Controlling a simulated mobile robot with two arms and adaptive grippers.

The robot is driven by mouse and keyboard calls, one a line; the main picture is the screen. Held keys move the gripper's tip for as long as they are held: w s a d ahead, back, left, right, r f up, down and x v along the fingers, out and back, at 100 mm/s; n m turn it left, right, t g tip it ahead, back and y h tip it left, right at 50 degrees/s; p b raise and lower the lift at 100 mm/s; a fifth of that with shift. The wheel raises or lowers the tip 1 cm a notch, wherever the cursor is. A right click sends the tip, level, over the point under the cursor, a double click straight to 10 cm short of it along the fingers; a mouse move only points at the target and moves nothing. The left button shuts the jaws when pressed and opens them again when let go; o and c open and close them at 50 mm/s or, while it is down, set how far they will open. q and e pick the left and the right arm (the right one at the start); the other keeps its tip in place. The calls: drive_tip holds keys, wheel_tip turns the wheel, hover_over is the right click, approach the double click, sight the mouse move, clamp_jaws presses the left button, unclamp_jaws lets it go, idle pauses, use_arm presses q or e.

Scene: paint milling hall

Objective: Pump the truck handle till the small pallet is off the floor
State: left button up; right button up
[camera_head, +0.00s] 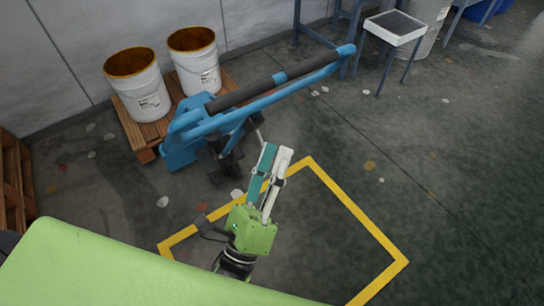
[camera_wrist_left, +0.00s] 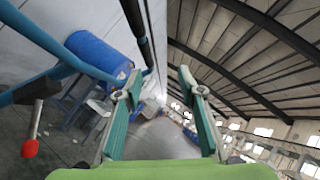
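The blue pallet truck (camera_head: 183,146) stands at the wooden small pallet (camera_head: 135,137), which carries two white buckets. I cannot tell whether the pallet touches the floor. The truck's handle (camera_head: 240,95) is blue with a long black grip and slants up to the right. It also shows at the top of the left wrist view (camera_wrist_left: 135,25). My left gripper (camera_head: 277,152) is in front of the handle, apart from it. The left wrist view shows its teal-lined fingers (camera_wrist_left: 160,85) spread with nothing between them. My right gripper is in neither view.
The buckets (camera_head: 140,90) (camera_head: 197,65) have rusty-brown tops. A stool-like stand (camera_head: 395,27) and grey bin (camera_head: 432,20) are at the upper right. Another wooden pallet (camera_head: 15,190) is at the left edge. A yellow floor outline (camera_head: 355,210) surrounds clear floor. A red-knobbed lever (camera_wrist_left: 30,148) shows in the left wrist view.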

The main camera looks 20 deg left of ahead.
use_arm(q)
drive_tip(key=v, duration=1.2)
drive_tip(key=shift+f, duration=0.15)
wheel_tip(320, 180, down, 39)
drive_tip(key=n+g, duration=1.2)
drive_tip(key=n, duration=0.1)
drive_tip(key=s+a+f+n+g+y, duration=0.1)
drive_tip(key=s+a+f+n+g, duration=0.2)
drive_tip(key=s+f, duration=0.3)
drive_tip(key=s+a+f+n+g+y, duration=0.1)
drive_tip(key=s+a+f+n+g, duration=0.3)
drive_tip(key=s+f, duration=0.3)
drive_tip(key=s+a+f+n+g+y+p, duration=0.1)
drive_tip(key=s+a+f+n+g, duration=0.3)
drive_tip(key=s, duration=0.4)
wheel_tip(320, 180, down, 2)
drive_tip(key=shift+s+a+f+n+y, duration=0.3)
drive_tip(key=shift+a+n+y, duration=0.1)
drive_tip(key=shift+a+n, duration=0.5)
